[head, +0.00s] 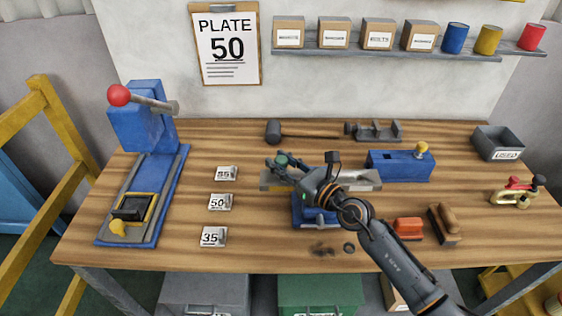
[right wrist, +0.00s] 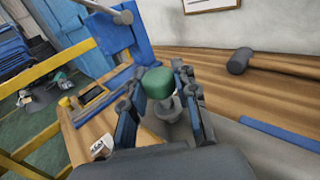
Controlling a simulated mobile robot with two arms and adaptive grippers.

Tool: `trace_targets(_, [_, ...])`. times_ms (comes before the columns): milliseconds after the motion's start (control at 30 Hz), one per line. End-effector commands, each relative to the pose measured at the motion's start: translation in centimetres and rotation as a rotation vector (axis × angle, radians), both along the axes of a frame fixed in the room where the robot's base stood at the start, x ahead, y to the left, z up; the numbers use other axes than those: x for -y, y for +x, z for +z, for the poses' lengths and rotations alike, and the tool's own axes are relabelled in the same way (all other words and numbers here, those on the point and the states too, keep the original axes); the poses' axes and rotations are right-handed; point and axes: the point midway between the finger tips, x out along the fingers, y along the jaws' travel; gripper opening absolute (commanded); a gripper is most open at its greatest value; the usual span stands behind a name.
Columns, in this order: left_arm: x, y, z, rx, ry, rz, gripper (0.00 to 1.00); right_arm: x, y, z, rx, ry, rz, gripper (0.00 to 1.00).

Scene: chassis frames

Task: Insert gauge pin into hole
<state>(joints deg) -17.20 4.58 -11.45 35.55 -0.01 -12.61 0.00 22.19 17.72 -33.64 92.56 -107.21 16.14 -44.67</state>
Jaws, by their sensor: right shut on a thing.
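In the right wrist view the pin's green knob (right wrist: 158,83) sits above a grey collar, between the two fingers of my right gripper (right wrist: 161,105). A long grey plate (head: 365,180) lies on a blue fixture (head: 313,214), partly behind my right arm. The pin is over or near the plate's left end. I cannot tell if it touches the plate. No hole can be made out. My left gripper is not in view.
A blue press (head: 145,125) is at far left. A mallet (head: 273,131) lies behind. A blue block (head: 400,165) and orange-topped tool (head: 408,229) are at right.

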Motion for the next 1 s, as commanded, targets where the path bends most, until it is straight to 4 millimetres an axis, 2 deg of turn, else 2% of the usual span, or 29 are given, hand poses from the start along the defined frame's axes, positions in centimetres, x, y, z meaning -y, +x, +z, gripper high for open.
trace_targets(533, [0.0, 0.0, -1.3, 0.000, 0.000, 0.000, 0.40, 0.0, 0.0, -1.4, 0.002, -0.001, -0.001, 0.00])
trace_targets(567, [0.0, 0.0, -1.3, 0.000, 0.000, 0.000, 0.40, 0.0, 0.0, -1.4, 0.002, -0.001, -0.001, 0.31])
trace_targets(700, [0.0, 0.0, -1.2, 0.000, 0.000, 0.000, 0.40, 0.0, 0.0, -1.3, 0.001, 0.000, 0.000, 0.56])
trace_targets(1000, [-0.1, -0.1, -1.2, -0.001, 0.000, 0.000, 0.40, 0.1, -0.1, -1.4, 0.000, -0.001, 0.000, 0.56])
